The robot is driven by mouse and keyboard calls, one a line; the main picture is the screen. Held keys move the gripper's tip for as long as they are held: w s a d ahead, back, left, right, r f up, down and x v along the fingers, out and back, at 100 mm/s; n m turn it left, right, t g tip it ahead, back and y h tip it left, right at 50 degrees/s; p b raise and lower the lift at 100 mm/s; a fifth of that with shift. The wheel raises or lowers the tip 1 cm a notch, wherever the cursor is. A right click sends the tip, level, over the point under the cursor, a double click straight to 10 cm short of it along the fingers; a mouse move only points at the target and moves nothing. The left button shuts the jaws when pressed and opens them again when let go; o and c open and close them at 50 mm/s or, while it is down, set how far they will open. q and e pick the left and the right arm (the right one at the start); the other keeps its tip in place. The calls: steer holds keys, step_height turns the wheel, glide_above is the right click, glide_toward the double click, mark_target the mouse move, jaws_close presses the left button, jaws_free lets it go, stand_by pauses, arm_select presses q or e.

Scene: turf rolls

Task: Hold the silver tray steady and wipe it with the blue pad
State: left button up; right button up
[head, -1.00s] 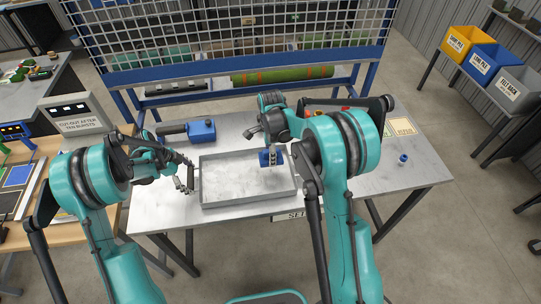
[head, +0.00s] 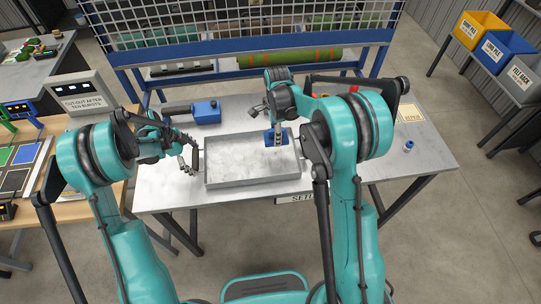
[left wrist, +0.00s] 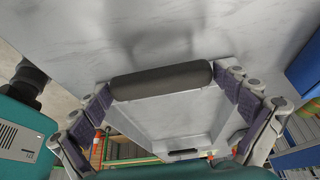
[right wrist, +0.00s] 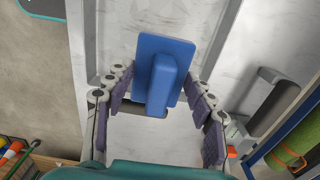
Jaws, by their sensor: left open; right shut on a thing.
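The silver tray (head: 255,182) lies flat on the grey worktable. My left gripper (head: 188,160) is at the tray's left end. In the left wrist view its fingers (left wrist: 170,105) are open, spread to either side of a dark grey bar handle (left wrist: 162,80); I cannot tell whether they touch it. My right gripper (head: 278,132) is over the right part of the tray, shut on the blue pad (head: 270,138). In the right wrist view the pad (right wrist: 150,50) sits between the fingers, its grip pointing toward them. Whether the pad touches the tray floor is unclear.
A blue tool with a dark handle (head: 207,112) lies behind the tray. A small blue cap (head: 408,145) stands at the table's right. A mesh rack (head: 240,25) with a green roll (head: 290,58) closes off the back. The front right of the table is clear.

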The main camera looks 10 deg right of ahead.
arm_select(q)
steer(key=v, duration=1.2)
steer(key=shift+f, duration=0.1)
